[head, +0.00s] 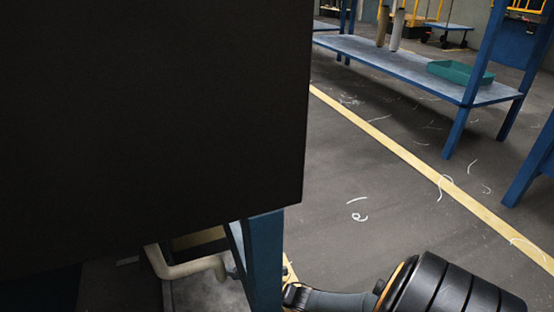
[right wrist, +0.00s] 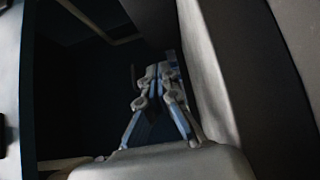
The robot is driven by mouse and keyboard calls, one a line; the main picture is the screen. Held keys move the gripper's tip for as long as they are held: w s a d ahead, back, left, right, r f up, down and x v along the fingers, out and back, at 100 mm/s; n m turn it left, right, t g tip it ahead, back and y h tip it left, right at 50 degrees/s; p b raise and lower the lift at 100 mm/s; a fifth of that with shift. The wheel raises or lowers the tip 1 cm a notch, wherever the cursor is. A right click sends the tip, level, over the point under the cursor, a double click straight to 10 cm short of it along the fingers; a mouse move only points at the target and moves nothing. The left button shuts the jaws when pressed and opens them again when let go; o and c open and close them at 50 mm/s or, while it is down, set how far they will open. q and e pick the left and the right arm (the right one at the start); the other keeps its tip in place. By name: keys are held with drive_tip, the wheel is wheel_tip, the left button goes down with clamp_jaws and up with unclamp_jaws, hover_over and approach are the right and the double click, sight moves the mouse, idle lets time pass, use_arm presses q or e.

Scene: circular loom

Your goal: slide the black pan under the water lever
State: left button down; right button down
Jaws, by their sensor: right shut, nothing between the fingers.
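My right gripper (head: 296,295) is low in the head view, just right of a blue post, and mostly hidden. In the right wrist view its fingers (right wrist: 158,74) are close together, shut and empty, pointing into a dark space between dark panels and a pale wall. A beige bent pipe (head: 190,268) shows under the large black panel in the head view; I cannot tell whether it belongs to the water lever. I cannot make out the black pan for certain in either view. My left gripper is not in view.
A large black panel (head: 150,110) blocks the left half of the head view. A blue post (head: 263,262) stands below its right edge. A blue bench (head: 400,70) with a green tray (head: 459,74) is at the back right. The grey floor between is largely open.

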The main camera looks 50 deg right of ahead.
drive_tip(key=p+v, duration=0.4)
drive_tip(key=v, duration=0.8)
drive_tip(key=shift+s+d+r, duration=0.1)
drive_tip(key=shift+s, duration=0.2)
drive_tip(key=shift+s+d+p, duration=0.15)
drive_tip(key=shift+s+p, duration=0.2)
drive_tip(key=shift+s, duration=0.15)
